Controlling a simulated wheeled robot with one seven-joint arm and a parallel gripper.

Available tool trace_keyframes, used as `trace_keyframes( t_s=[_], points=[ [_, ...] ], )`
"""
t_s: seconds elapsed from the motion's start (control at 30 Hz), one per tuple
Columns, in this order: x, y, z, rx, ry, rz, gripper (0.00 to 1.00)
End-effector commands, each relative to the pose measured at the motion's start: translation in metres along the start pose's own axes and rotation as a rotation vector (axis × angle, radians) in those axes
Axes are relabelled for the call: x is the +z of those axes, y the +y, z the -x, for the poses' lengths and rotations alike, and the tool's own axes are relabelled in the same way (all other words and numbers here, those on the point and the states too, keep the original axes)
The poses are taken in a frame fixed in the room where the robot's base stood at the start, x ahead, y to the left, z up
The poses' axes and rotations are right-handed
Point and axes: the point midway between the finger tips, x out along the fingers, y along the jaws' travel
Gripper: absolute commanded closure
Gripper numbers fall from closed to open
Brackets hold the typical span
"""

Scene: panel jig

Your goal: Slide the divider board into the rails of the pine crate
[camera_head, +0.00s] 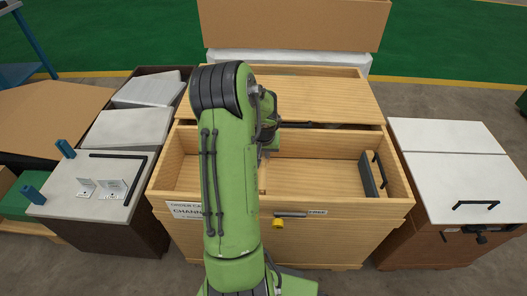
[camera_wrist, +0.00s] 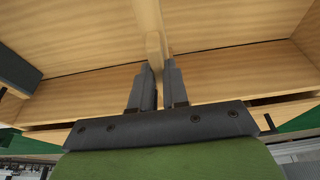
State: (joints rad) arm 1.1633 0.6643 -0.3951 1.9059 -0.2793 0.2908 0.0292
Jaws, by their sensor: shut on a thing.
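The pine crate (camera_head: 335,205) stands in front of me with its front part open. A label on its front wall is partly hidden by my arm. My gripper (camera_wrist: 157,78) is shut on a narrow pine-coloured edge that looks like the divider board (camera_wrist: 153,45). The board is seen nearly edge-on, over the middle of the crate. In the head view my arm covers the gripper and most of the board; a thin pine upright (camera_head: 262,178) shows beside the arm. I cannot tell whether the board sits in the rails.
A grey panel with a black handle (camera_head: 374,176) stands inside the crate's right end. A pine lid (camera_head: 320,96) covers the back. White-topped cabinets stand at the left (camera_head: 75,185) and right (camera_head: 450,180). A cardboard box (camera_head: 290,22) is behind.

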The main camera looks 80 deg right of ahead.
Motion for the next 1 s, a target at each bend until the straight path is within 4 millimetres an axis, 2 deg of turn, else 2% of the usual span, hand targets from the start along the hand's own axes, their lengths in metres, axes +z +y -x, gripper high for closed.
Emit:
trace_keyframes(
  t_s=[1.0],
  points=[
    [0.007,0.000,-0.024,0.000,0.002,0.000,1.00]
  ],
)
